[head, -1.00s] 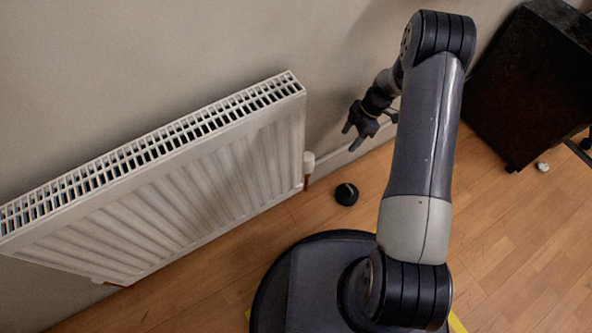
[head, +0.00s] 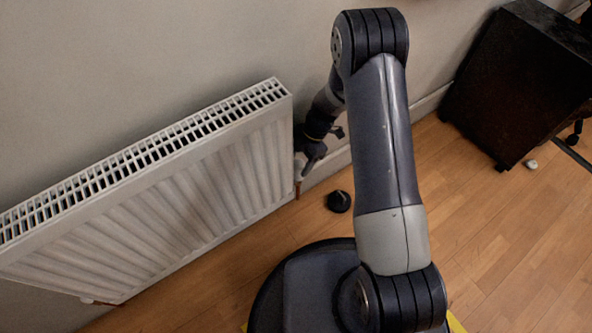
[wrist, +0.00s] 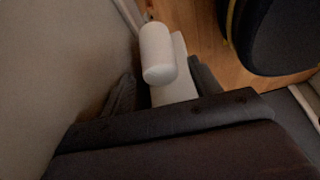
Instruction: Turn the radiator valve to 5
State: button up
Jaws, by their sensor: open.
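The white radiator (head: 200,185) stands along the wall at left in the head view. Its white valve head (wrist: 157,50) shows clearly in the wrist view as a rounded cylinder. It lies between and just beyond the fingers of my gripper (wrist: 160,82), which are spread apart with space on both sides. In the head view my gripper (head: 308,162) is at the radiator's right end, by the valve, and mostly hides it. I cannot make out any numbers on the valve, and no contact with it is visible.
A round black object (head: 339,201) lies on the wooden floor near the radiator's right end. A dark cabinet (head: 515,85) stands at the upper right, with a small white item (head: 531,164) on the floor near it. The wall is close behind my gripper.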

aim_at(296, 171)
jog(key=shift+b+x, duration=0.35)
jog(key=shift+x, duration=2)
jog(key=shift+d, duration=0.1)
jog(key=c, duration=1)
jog(key=shift+f+m+b, duration=0.15)
jog(key=shift+m+b, duration=0.15)
jog(key=shift+b, duration=0.2)
jog(key=m+t+b, duration=0.1)
jog(key=m+b, duration=0.1)
jog(key=b, duration=0.1)
jog(key=shift+w+f+y, duration=0.15)
jog(key=shift+y, duration=0.25)
jog(key=m+t+b, duration=0.1)
jog(key=m+b, duration=0.2)
jog(key=b, duration=0.1)
jog(key=shift+w+m, duration=0.1)
jog(key=shift+m, duration=0.2)
jog(key=shift+r, duration=0.25)
